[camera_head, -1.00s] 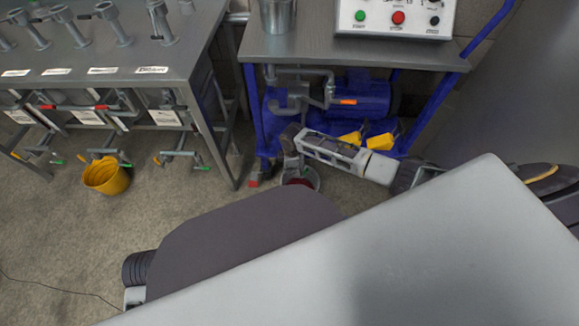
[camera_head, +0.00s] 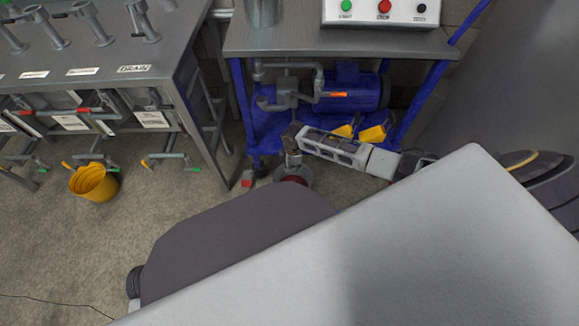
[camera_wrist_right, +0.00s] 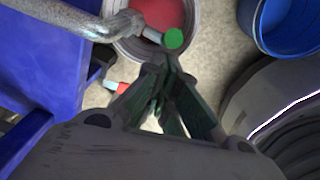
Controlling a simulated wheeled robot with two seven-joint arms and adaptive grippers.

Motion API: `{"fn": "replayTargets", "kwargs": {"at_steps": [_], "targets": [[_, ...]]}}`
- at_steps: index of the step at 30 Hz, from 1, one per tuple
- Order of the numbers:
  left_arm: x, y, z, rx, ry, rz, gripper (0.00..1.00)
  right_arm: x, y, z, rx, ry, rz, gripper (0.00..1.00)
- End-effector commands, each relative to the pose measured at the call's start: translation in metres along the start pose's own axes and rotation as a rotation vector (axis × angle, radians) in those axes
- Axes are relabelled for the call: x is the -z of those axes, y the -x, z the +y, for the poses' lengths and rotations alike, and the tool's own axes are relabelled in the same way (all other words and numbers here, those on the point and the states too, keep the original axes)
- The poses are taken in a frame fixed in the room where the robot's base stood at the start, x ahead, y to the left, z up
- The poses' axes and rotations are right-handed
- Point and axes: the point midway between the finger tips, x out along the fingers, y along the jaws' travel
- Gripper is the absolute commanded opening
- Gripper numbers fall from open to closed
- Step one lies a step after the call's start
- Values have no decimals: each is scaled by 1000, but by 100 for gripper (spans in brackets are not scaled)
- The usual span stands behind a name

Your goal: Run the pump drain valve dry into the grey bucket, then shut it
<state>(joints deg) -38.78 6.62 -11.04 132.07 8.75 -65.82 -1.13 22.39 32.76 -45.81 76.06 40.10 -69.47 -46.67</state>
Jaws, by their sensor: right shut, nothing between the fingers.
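The grey bucket (camera_head: 309,180) stands on the floor in front of the pump cart, with red liquid in it. Its wall also shows at the top of the right wrist view (camera_wrist_right: 207,22). The pump (camera_head: 352,91) is blue and sits on the cart's lower shelf. In the right wrist view, a grey pipe (camera_wrist_right: 70,14) ends near a green-tipped valve handle (camera_wrist_right: 174,39), over the bucket in that view. My right gripper (camera_wrist_right: 165,72) is shut and empty, its tips just below the green tip; contact cannot be told. It also shows in the head view (camera_head: 291,137), above the bucket. My left gripper is out of view.
A blue-lined round container (camera_wrist_right: 285,22) is at the wrist view's upper right. A red-ended piece (camera_head: 247,183) lies left of the bucket. A yellow bucket (camera_head: 93,183) stands below the left bench. Yellow items (camera_head: 372,134) sit on the cart shelf. Open floor lies between bench and cart.

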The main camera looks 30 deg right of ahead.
Motion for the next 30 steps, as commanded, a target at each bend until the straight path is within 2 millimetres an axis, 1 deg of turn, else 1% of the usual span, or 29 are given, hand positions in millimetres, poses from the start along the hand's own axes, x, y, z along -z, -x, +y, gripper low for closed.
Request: {"fn": "replayTargets", "kwargs": {"at_steps": [11, 19, 30], "targets": [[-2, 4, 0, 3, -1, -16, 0, -2, 1, 0, -5, -1, 27, 0], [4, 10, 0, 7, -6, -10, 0, -3, 1, -1, -9, -3, 54, 0], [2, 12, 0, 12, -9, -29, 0, -5, 2, -1, -17, -5, 92, 0]]}}
